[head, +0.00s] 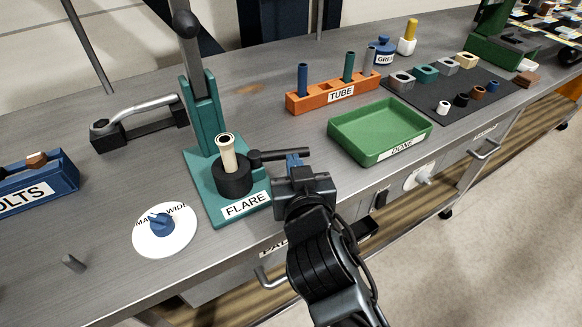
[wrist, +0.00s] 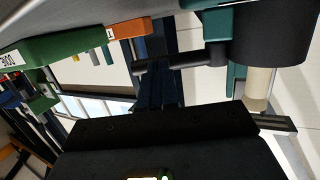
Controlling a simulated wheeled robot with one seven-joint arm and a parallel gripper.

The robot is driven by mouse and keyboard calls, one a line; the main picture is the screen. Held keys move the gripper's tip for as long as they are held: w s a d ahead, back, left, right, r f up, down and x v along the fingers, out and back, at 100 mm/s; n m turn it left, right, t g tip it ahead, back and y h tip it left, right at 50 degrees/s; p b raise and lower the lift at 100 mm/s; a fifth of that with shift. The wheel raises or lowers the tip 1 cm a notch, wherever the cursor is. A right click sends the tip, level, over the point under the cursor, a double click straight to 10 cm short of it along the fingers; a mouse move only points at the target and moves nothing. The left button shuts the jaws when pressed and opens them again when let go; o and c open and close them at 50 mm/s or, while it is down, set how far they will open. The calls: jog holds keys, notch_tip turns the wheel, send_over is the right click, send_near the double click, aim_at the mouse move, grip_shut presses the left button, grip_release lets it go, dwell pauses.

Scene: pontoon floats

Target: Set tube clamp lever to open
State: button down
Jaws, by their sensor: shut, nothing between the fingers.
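The teal flare tool (head: 205,140) stands on the bench with a FLARE label at its front. Its round black clamp (head: 232,178) holds an upright cream tube (head: 228,155). The black clamp lever (head: 280,154) sticks out from the clamp to the right. In the wrist view the lever (wrist: 165,65) runs left from the clamp, and the tube shows (wrist: 258,90) beside it. My gripper (head: 294,161) is shut and empty, with its blue fingertips close to the lever's outer end. I cannot tell whether they touch.
A green DONE tray (head: 345,140) lies to the right of my gripper. An orange TUBE rack (head: 330,93) with several tubes stands behind it. A white dial with a blue knob (head: 160,226) is at left front. Bare bench lies between the tool and rack.

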jog(key=shift+w+d, duration=0.15)
jog(key=shift+w, duration=0.55)
jog(key=shift+w+b, duration=0.5)
jog(key=shift+w, duration=0.1)
jog(key=shift+w+d, duration=0.1)
